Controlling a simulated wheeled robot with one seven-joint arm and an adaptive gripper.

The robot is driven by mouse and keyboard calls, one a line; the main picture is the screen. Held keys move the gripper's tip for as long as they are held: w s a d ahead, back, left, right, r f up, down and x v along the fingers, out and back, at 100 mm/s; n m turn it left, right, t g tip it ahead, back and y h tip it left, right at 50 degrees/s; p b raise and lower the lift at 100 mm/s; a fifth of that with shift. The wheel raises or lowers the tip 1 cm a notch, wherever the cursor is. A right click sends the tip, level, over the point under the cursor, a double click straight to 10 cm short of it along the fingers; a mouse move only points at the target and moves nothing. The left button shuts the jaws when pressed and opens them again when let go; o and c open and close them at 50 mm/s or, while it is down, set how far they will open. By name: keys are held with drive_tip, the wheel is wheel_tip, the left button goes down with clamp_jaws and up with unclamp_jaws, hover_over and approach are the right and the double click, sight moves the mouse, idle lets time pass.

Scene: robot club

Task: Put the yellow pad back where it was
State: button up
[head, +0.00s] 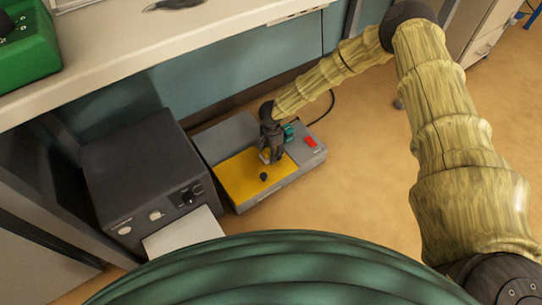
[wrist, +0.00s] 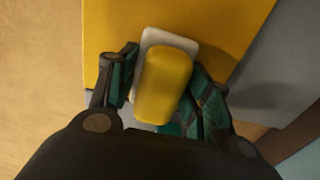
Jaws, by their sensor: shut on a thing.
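My gripper (head: 268,152) reaches down over a low grey machine (head: 230,133) with a flat yellow top plate (head: 240,182). In the wrist view, my gripper (wrist: 163,82) has its two fingers on either side of the yellow pad (wrist: 165,85), shut on it. The pad is a rounded yellow block with a whitish base showing at its upper end. It lies over the edge area of the yellow plate, which also shows in the wrist view (wrist: 230,25). I cannot tell whether the pad touches the plate. In the head view the fingers mostly hide the pad.
A workbench (head: 200,35) overhangs behind, with a green case (head: 25,45). The floor to the right is open.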

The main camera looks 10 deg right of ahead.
drive_tip(key=shift+f, duration=0.75)
drive_tip(key=shift+f, duration=0.1)
drive_tip(key=o, duration=1.1)
wheel_tip(320, 180, up, 12)
drive_tip(key=p, duration=0.4)
